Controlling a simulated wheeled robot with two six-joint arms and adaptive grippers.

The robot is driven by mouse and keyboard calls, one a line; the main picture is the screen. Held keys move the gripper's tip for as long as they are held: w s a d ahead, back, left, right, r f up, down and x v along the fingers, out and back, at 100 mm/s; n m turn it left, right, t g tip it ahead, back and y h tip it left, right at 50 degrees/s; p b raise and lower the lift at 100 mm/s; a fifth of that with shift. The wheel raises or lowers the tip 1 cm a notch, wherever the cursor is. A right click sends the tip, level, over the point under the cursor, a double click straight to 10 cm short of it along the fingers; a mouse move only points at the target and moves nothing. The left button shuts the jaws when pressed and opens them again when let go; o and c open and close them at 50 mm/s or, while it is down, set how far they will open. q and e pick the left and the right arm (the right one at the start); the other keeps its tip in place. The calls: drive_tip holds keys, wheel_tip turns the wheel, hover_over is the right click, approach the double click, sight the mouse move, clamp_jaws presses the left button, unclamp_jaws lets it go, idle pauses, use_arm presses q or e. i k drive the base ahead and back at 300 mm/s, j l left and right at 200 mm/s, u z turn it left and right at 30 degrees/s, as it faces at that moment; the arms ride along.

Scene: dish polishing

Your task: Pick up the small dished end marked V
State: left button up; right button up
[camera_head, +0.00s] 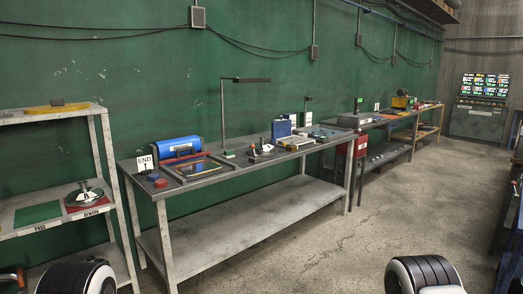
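I cannot make out a V mark on anything in the head view, so I cannot tell which piece is the small dished end. A round, shiny metal piece (84,195) with a dark upright part sits on the red REWORK area of the left shelf. It is too small to read any mark on it. Two rounded black-and-white parts of my own arms show at the bottom edge, left and right.
The left rack (62,224) has a green PASS area (37,214). A long grey workbench (250,222) holds a blue cylinder (180,146), a tray (197,167), a lamp (223,115) and an END 1 sign (145,163). More benches run behind. Concrete floor (330,240) is clear.

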sight(262, 148)
drive_tip(key=i+l+z, duration=0.35)
drive_tip(key=i+z, duration=0.3)
drive_tip(key=i, duration=0.25)
